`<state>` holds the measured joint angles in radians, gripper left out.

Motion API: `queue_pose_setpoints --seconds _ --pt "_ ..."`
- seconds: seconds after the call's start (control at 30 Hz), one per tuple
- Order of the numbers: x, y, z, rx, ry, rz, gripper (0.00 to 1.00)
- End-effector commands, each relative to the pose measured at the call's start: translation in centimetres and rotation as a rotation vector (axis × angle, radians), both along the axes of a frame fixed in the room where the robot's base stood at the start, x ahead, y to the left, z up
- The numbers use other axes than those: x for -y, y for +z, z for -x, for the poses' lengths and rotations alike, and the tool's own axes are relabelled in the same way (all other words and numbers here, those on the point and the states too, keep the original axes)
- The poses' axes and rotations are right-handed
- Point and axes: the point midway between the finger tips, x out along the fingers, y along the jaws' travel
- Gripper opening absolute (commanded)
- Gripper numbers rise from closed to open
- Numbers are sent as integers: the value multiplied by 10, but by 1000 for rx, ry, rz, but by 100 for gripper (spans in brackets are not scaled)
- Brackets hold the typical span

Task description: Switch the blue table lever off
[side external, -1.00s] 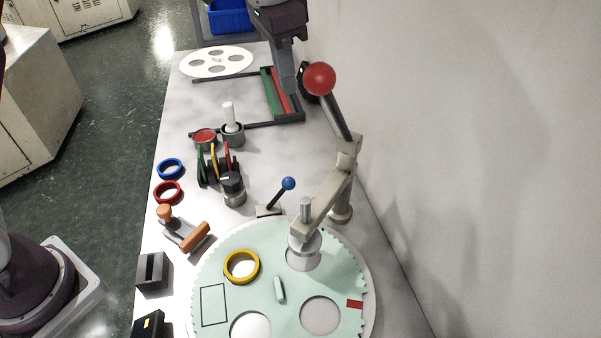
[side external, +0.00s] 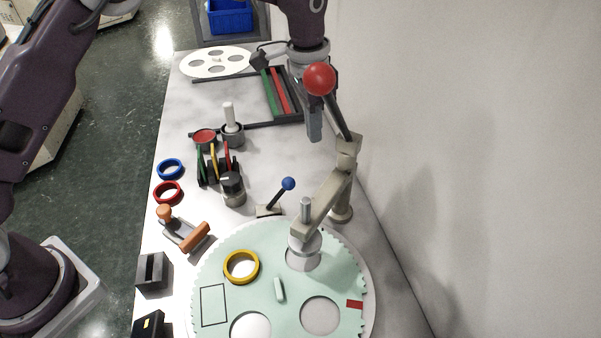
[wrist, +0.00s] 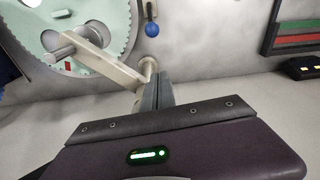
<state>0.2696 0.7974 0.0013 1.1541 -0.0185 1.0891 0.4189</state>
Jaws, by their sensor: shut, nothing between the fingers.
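The blue table lever is a dark stick with a blue ball knob (side external: 288,184) on a small pale base (side external: 268,211). It stands just behind the toothed green disc, and its stick tilts up to the right. In the wrist view its blue knob (wrist: 151,29) shows near the top centre. My gripper (side external: 315,138) is shut and empty, pointing down behind the red-ball lever arm and farther back than the blue knob. In the wrist view the closed fingers (wrist: 157,78) point up towards the pale arm post, apart from the blue knob.
The pale swing arm with a red ball (side external: 320,78) stands between my gripper and the camera, over the green disc (side external: 220,270). A rack with green and red strips (side external: 300,119) lies behind. A knobbed grey cylinder (side external: 233,190) stands left of the lever. The wall is close on the right.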

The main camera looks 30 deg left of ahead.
Motion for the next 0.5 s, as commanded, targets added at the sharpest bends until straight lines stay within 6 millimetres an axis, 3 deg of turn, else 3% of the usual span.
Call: queue_pose_setpoints --seconds 0.5 --pt "5 -114 -10 -4 1 0 0"
